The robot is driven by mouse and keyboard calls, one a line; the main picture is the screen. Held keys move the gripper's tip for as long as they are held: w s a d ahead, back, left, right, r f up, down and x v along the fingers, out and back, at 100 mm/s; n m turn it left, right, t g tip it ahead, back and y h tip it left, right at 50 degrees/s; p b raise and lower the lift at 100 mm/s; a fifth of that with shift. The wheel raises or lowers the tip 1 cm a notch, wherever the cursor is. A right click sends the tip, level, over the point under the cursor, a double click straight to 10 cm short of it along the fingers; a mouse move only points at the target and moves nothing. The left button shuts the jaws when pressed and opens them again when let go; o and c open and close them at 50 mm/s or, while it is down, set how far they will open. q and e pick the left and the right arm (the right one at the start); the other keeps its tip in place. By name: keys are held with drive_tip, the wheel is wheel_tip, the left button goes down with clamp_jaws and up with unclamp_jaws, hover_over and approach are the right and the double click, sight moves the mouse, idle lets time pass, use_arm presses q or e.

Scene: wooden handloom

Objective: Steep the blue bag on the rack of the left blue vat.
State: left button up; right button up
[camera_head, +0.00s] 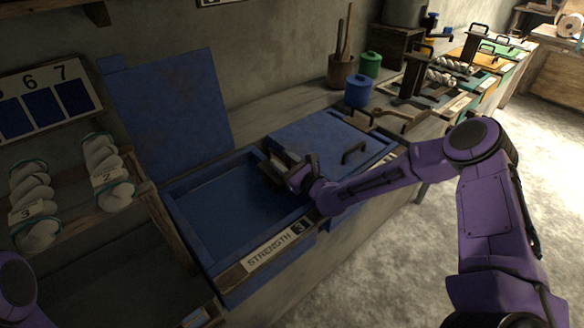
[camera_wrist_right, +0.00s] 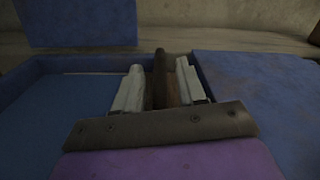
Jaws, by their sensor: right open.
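The left blue vat (camera_head: 220,267) stands open, with its lid (camera_head: 170,105) raised against the wall and dark blue liquid (camera_head: 225,200) inside. Its front label reads STRENGTH 3. My right gripper (camera_head: 279,172) is over the vat's right end, beside the closed vat. In the right wrist view, the open pale fingers (camera_wrist_right: 158,88) stand on either side of a brown wooden piece (camera_wrist_right: 160,75); I cannot tell whether they touch it. I cannot make out a blue bag; the rack is not clearly distinguishable. My left gripper is not in view.
A closed blue vat lid (camera_head: 325,138) with a handle lies to the right. A blue canister (camera_head: 358,91) and green canister (camera_head: 370,65) stand behind it.

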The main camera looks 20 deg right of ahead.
drive_tip(key=v, duration=0.9)
drive_tip(key=shift+w+d, duration=0.1)
idle(4.4)
drive_tip(key=w+a+r+n+h+b, duration=0.2)
drive_tip(key=a+r+n+h+b, duration=0.15)
drive_tip(key=a+r, duration=0.3)
wheel_tip(320, 180, down, 4)
drive_tip(key=s+d+n+g+h, duration=0.2)
drive_tip(key=d, duration=0.1)
drive_tip(key=x, duration=1)
drive_tip(key=shift+w+a+r, duration=0.1)
drive_tip(key=shift+w+r, duration=0.1)
drive_tip(key=shift+w, duration=0.15)
clamp_jaws()
